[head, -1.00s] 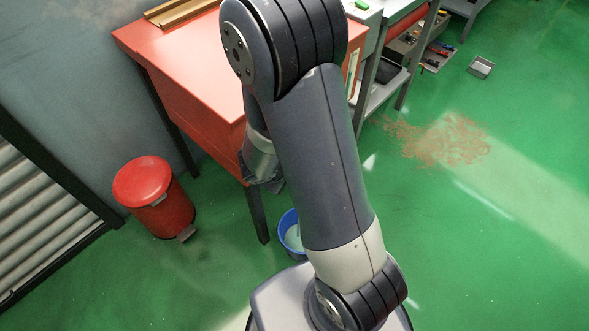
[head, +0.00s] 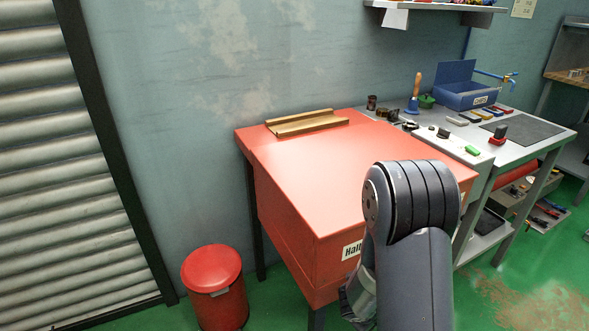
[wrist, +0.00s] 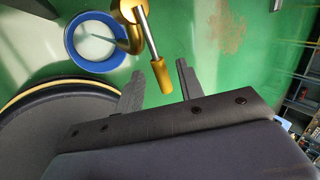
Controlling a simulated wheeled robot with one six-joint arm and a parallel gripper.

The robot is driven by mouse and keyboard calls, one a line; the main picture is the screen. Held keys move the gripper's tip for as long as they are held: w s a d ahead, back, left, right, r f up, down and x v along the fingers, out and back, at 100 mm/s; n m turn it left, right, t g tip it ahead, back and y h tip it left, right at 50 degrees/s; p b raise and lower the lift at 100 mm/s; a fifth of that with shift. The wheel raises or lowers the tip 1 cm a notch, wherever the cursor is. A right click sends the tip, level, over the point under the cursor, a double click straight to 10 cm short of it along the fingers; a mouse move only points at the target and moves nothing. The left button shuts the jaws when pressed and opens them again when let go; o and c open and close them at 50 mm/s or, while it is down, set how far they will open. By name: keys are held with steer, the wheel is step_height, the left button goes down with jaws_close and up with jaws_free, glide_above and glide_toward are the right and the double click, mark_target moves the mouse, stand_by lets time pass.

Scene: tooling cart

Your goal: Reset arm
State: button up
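My gripper (wrist: 159,67) shows in the wrist view with its two dark fingers spread apart. A brass tap-like fitting (wrist: 128,38) with a silver lever (wrist: 148,38) is just beyond them. The lever's brass end (wrist: 162,76) appears between the fingers, with gaps on both sides; I cannot tell its depth. In the head view my arm (head: 412,250) is bent beside the red cabinet (head: 310,180), and it hides the gripper's fingers.
A blue bucket (wrist: 69,40) stands on the green floor. A red bin (head: 215,285) stands left of the cabinet. A grey workbench (head: 545,138) with a blue box (head: 465,95) and small tools is at right.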

steer(key=shift+d, duration=0.15)
steer(key=shift+r, duration=0.1)
steer(key=shift+r, duration=0.1)
stand_by(0.3)
steer(key=p+v, duration=0.6)
steer(key=v, duration=0.5)
steer(key=shift+n+t+y, duration=0.4)
steer(key=shift+n, duration=0.5)
steer(key=shift+s+d+b+x, duration=0.1)
steer(key=shift+d+b+x, duration=0.1)
steer(key=shift+b+x, duration=1.45)
steer(key=shift+s+d+b+x, duration=0.15)
steer(key=shift+b+x, duration=0.95)
steer(key=shift+x, duration=1.15)
steer(key=shift+d+b+x, duration=0.2)
steer(key=shift+b+x, duration=1.15)
steer(key=shift+x, duration=0.65)
steer(key=shift+r, duration=0.2)
steer(key=shift+r, duration=0.1)
